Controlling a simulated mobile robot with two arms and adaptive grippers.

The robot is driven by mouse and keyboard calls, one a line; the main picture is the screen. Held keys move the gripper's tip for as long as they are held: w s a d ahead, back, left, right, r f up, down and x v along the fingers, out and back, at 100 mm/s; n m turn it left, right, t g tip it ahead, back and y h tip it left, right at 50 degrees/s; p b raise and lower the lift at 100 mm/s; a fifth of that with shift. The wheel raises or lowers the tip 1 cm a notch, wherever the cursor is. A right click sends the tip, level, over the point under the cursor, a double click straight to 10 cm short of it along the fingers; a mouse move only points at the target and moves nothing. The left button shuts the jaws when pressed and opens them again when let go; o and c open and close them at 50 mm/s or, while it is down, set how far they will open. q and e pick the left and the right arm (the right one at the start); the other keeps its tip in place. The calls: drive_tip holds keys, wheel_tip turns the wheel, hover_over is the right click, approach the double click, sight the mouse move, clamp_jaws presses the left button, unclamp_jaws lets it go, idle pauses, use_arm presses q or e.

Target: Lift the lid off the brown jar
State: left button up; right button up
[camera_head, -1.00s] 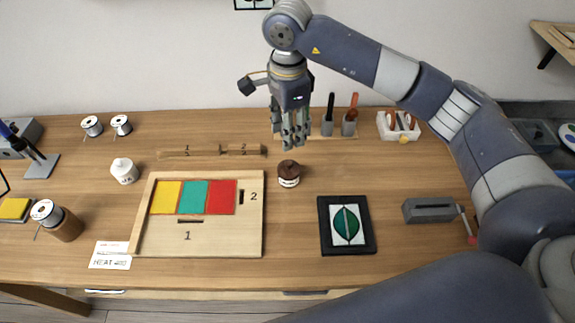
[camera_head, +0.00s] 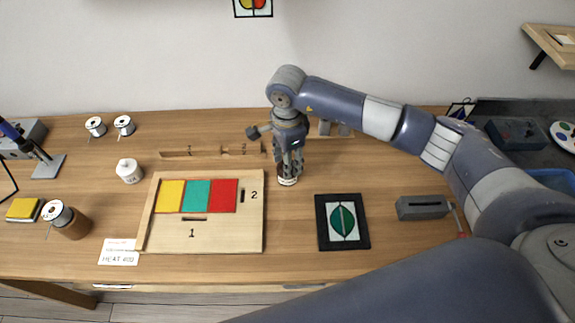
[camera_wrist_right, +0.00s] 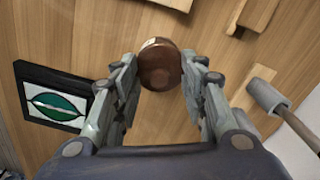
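The small brown jar (camera_head: 288,181) with a pale label stands upright on the table, right of the wooden board. My right gripper (camera_head: 289,170) points down over it, and its fingers hide most of the jar's top in the head view. In the right wrist view the round brown lid (camera_wrist_right: 160,64) lies between the two sets of fingertips. The fingers are spread to either side of it; whether they touch it is hard to tell. The lid appears to be on the jar. My left gripper is not in view.
The wooden board (camera_head: 240,236) with yellow, teal and red tiles lies left of the jar. A black-framed leaf panel (camera_head: 362,232) lies to the right. Grey holders (camera_head: 334,128) stand behind my right gripper.

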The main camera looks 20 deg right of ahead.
drive_tip(key=shift+c, duration=0.3)
clamp_jaws()
drive_tip(key=shift+r, duration=0.1)
drive_tip(key=shift+r+b, duration=0.45)
drive_tip(key=shift+r, duration=0.05)
drive_tip(key=shift+s+r+b, duration=0.25)
drive_tip(key=shift+r+b, duration=0.5)
drive_tip(key=shift+r, duration=0.35)
drive_tip(key=s+r+b, duration=0.2)
drive_tip(key=s+b, duration=0.2)
drive_tip(key=s, duration=1.1)
drive_tip(key=shift+s+d+r, duration=0.3)
drive_tip(key=shift+r, duration=0.05)
